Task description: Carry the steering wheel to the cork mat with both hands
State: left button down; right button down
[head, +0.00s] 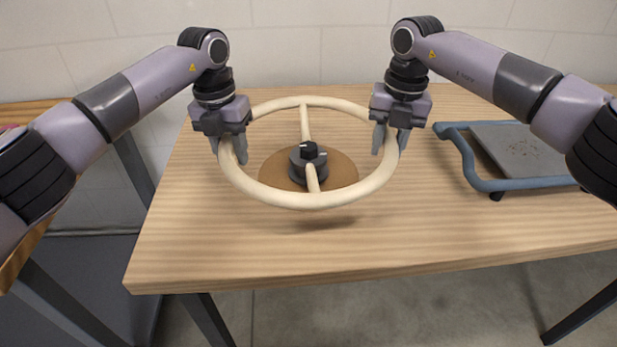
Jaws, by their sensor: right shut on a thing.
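The steering wheel (312,200) is a cream ring with two spokes and a dark hub with a black knob. It is held roughly level above the table, with a shadow below its front rim. The round brown cork mat (345,171) lies on the table beneath the wheel, partly hidden by the hub, spoke and rim. My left gripper (240,156) is shut on the left side of the rim. My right gripper (390,150) is shut on the right side of the rim. The height of the gap between hub and mat is hard to tell.
The wooden table (200,255) is mostly clear at the front and left. A blue-framed grey tray-like object (520,150) stands on the right side of the table. A pale wall (300,50) rises close behind. Another wooden surface (25,112) is at the far left.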

pick_arm(q)
jog(key=c, duration=0.8)
grip_release()
pick_arm(e)
jog(key=c, duration=0.8)
grip_release()
jog(key=shift+d, duration=0.1)
pick_arm(q)
jog(key=r, duration=1)
jog(key=shift+a+r, duration=0.35)
jog(key=shift+r, duration=0.55)
pick_arm(e)
jog(key=shift+r, duration=0.15)
notch_tip(320, 180, up, 12)
jog(key=shift+d, duration=0.3)
jog(key=shift+s+f, duration=0.15)
jog(key=shift+f, duration=0.05)
